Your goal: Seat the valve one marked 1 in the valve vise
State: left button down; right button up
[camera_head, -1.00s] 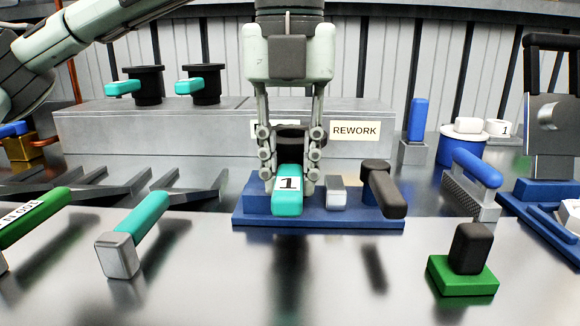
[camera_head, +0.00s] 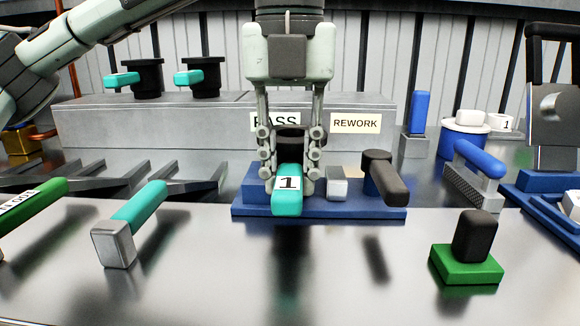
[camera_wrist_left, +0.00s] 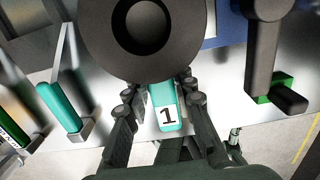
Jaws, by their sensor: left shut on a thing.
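Valve one has a teal handle (camera_head: 288,192) with a white label "1" and a dark body (camera_head: 290,141). My left gripper (camera_head: 289,186) is shut on it, with one finger on each side. The valve is in front of and over the left part of the blue valve vise (camera_head: 330,212). A pale block (camera_head: 338,184) and a dark lever (camera_head: 386,180) are on the vise's right part. The left wrist view shows the valve's round dark top (camera_wrist_left: 141,27) and its labelled handle (camera_wrist_left: 167,112). Contact between valve and vise is hidden. My right gripper is out of view.
A teal-handled piece (camera_head: 138,208) and a green-handled piece (camera_head: 35,203) are to the left. A green block with a dark knob (camera_head: 467,262) is at front right. Behind stands a grey bench (camera_head: 220,140) with PASS and REWORK signs and two more valves. Front table middle is clear.

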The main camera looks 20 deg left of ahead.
pick_arm(q)
jog(key=c, duration=1.2)
grip_release()
jog(key=o, duration=0.6)
jog(key=shift+r, duration=0.1)
jog(key=shift+s+r+p, duration=0.15)
jog(key=shift+r+p, duration=1.45)
jog(key=shift+r, duration=0.6)
jog(key=shift+s+r+p, duration=0.1)
jog(key=shift+r+p, duration=1.5)
jog(key=shift+r, duration=0.6)
